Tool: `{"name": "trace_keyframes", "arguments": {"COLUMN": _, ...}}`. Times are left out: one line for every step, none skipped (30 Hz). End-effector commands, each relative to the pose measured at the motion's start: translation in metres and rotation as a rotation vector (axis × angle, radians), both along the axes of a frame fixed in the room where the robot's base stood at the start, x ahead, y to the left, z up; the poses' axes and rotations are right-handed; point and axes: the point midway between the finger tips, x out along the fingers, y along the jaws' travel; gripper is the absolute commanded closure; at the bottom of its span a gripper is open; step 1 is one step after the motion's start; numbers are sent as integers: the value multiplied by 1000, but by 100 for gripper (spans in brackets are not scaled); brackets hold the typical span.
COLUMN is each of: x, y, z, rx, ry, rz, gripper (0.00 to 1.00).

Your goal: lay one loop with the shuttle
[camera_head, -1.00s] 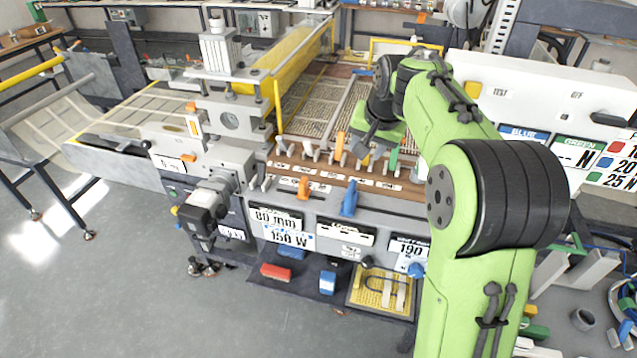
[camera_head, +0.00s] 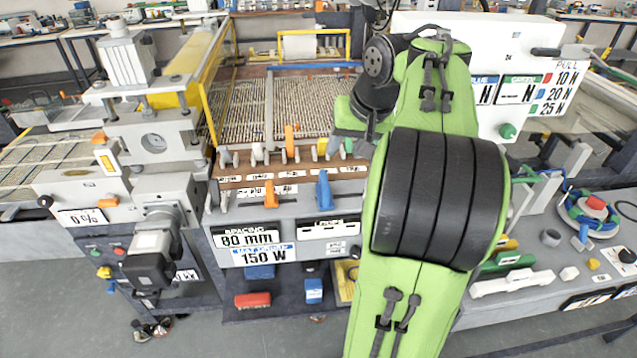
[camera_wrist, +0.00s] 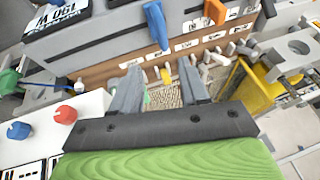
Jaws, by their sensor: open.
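The mesh bed (camera_head: 245,112) lies behind a brown rail in the head view. It also shows between my fingers in the wrist view (camera_wrist: 165,97). My gripper (camera_wrist: 160,66) is open, with its two grey fingers apart and nothing seen held between them. In the head view my gripper (camera_head: 348,138) is by the right end of the rail, partly hidden by my arm. A small yellow peg (camera_wrist: 166,75) shows between the fingertips. I cannot pick out the shuttle for certain in either view.
The brown rail (camera_head: 240,181) carries grey, orange and yellow pegs. A blue lever (camera_head: 324,188) and an orange lever (camera_head: 271,194) stand in front. The yellow roller (camera_head: 190,65) is at the left. A white panel (camera_head: 470,38) with knobs stands at the right.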

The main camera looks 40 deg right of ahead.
Motion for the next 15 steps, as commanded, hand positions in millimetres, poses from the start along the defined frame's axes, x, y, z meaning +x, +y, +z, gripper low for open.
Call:
{"name": "trace_keyframes", "arguments": {"x": 6, "y": 1, "z": -21, "rx": 3, "ry": 2, "rz": 5, "gripper": 56}}
{"name": "trace_keyframes", "arguments": {"x": 10, "y": 1, "z": -28, "rx": 4, "ry": 2, "rz": 5, "gripper": 56}}
{"name": "trace_keyframes", "arguments": {"x": 14, "y": 0, "z": -38, "rx": 3, "ry": 3, "rz": 6, "gripper": 56}}
{"name": "trace_keyframes", "arguments": {"x": 17, "y": -1, "z": -44, "rx": 3, "ry": 2, "rz": 5, "gripper": 56}}
{"name": "trace_keyframes", "arguments": {"x": 21, "y": -1, "z": -51, "rx": 4, "ry": 2, "rz": 5, "gripper": 56}}
{"name": "trace_keyframes", "arguments": {"x": 25, "y": -2, "z": -60, "rx": 3, "ry": 2, "rz": 6, "gripper": 56}}
{"name": "trace_keyframes", "arguments": {"x": 28, "y": -2, "z": -67, "rx": 3, "ry": 2, "rz": 5, "gripper": 56}}
{"name": "trace_keyframes", "arguments": {"x": 31, "y": -3, "z": -74, "rx": 5, "ry": 3, "rz": 4, "gripper": 56}}
{"name": "trace_keyframes", "arguments": {"x": 35, "y": -3, "z": -82, "rx": 4, "ry": 2, "rz": 5, "gripper": 56}}
{"name": "trace_keyframes", "arguments": {"x": 38, "y": -4, "z": -88, "rx": 2, "ry": 2, "rz": 4, "gripper": 56}}
{"name": "trace_keyframes", "arguments": {"x": 41, "y": -4, "z": -93, "rx": 3, "ry": 3, "rz": 4, "gripper": 56}}
{"name": "trace_keyframes", "arguments": {"x": 44, "y": -5, "z": -100, "rx": 3, "ry": 2, "rz": 3, "gripper": 56}}
{"name": "trace_keyframes", "arguments": {"x": 47, "y": -5, "z": -104, "rx": 2, "ry": 1, "rz": 3, "gripper": 56}}
{"name": "trace_keyframes", "arguments": {"x": 48, "y": -6, "z": -107, "rx": 2, "ry": 1, "rz": 4, "gripper": 56}}
{"name": "trace_keyframes", "arguments": {"x": 50, "y": -6, "z": -111, "rx": 1, "ry": 1, "rz": 4, "gripper": 56}}
